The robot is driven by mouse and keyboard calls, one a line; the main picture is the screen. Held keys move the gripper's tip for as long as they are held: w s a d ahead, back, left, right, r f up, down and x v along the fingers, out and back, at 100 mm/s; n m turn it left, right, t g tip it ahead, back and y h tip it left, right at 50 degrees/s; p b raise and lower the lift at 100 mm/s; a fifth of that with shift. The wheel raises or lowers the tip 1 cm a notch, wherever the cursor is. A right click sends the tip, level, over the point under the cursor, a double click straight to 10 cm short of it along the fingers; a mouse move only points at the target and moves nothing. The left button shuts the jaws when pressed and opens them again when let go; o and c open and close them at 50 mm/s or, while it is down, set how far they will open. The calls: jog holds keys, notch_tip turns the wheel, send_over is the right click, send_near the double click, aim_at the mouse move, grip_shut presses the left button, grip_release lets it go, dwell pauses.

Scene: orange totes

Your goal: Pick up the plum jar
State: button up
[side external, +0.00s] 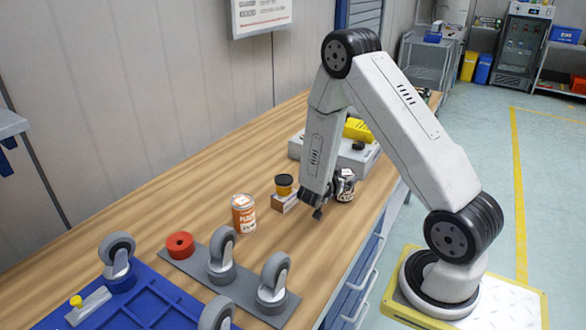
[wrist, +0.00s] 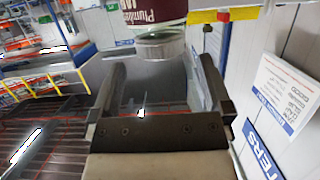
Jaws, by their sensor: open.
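In the wrist view a jar with a dark red label (wrist: 158,12), its lettering starting "Plum", shows at the top edge with its pale metal lid towards me. Most of its body is cut off by the frame. My gripper (wrist: 162,66) is open and empty, with one finger on each side of the lid's line. In the side view my gripper (side external: 318,212) is low over the wooden bench. A dark jar with a white label (side external: 346,187) stands just right of it, partly behind my arm. I cannot tell whether any finger touches it.
An orange and white can (side external: 243,215) stands left of my gripper. Casters on a grey plate (side external: 191,263) and a blue tray (side external: 150,305) fill the front left. A grey case (side external: 297,147) lies behind.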

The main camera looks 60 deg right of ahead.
aim_at(345, 173)
jog(key=shift+x, duration=2.4)
jog(key=shift+r, duration=0.1)
grip_shut()
